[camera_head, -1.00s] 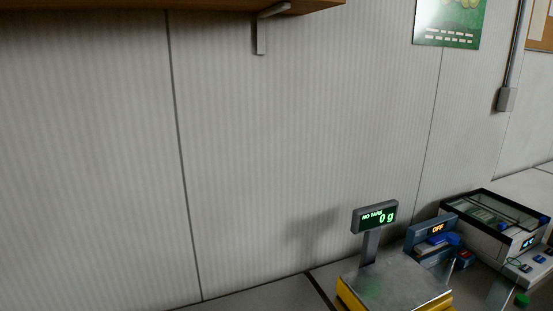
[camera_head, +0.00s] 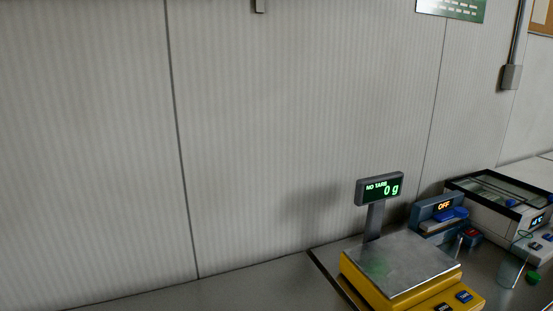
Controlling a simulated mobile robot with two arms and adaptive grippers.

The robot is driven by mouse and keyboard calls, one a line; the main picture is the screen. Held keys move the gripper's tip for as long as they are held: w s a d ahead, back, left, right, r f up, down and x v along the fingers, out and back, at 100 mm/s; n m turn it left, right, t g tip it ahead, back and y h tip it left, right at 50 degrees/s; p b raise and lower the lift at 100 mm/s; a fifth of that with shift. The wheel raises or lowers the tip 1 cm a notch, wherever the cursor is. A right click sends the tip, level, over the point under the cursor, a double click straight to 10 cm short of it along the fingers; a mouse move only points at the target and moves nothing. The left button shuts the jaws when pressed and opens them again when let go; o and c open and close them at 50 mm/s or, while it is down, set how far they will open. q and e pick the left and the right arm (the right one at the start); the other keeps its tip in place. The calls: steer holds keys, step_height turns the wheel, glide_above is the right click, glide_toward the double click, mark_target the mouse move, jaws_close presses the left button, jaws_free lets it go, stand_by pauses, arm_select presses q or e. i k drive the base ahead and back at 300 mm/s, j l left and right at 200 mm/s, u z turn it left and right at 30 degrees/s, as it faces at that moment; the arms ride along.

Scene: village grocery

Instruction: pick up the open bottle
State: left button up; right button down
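I see no thing that I can clearly tell as the open bottle. A clear, see-through vessel (camera_head: 512,271) stands at the lower right edge of the head view, with a small green cap-like thing (camera_head: 533,278) close beside it. The vessel is small and faint, and I cannot tell whether it is a bottle or whether it is open. Neither of my grippers shows in the head view.
A yellow scale (camera_head: 402,267) with a steel plate and a display reading 0 g (camera_head: 380,189) stands on the counter. The counter left of the scale is bare.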

mark_target(517, 251)
steer(key=z, duration=1.5)
steer(key=i+l, duration=0.1)
